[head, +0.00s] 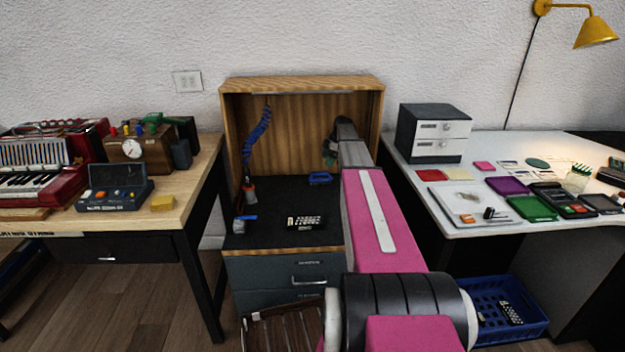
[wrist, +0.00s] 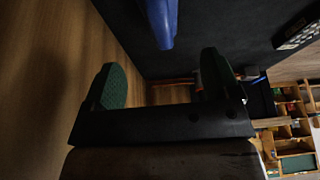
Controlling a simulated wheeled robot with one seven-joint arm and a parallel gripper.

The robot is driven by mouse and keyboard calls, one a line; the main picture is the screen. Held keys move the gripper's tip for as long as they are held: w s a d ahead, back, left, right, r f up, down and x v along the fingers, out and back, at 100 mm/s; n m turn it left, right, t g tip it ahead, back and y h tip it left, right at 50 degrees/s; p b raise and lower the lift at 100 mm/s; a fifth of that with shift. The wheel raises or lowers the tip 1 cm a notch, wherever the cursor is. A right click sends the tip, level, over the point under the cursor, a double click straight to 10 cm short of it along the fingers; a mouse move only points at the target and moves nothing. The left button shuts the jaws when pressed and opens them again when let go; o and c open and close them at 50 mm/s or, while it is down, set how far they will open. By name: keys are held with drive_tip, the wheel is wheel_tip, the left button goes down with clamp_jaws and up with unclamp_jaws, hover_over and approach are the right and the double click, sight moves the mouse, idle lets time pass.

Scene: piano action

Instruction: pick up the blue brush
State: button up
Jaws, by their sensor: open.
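The blue brush (head: 320,179) lies on the black top of the cabinet, inside the wooden surround, towards its back right. My gripper (head: 331,151) is above and behind it at the right, partly hidden by my pink arm. In the wrist view, my gripper (wrist: 162,78) has its two green-padded fingers apart with nothing between them. A smooth blue piece (wrist: 162,22), which looks like part of the brush, hangs into the top of that view, beyond the fingers. Most of it is cut off, and I cannot tell its exact distance.
A black keypad-like block (head: 304,222) and a small blue-and-white item (head: 245,218) lie near the front of the cabinet top. A blue coiled hose (head: 257,137) hangs at the left inside the wooden surround (head: 303,84). Side walls and back panel bound the space around my gripper.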

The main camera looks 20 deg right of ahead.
sight(321, 172)
drive_tip(key=x, duration=1)
drive_tip(key=shift+s+f, duration=0.1)
drive_tip(key=shift+f, duration=0.25)
drive_tip(key=shift+c, duration=0.3)
drive_tip(key=c, duration=1)
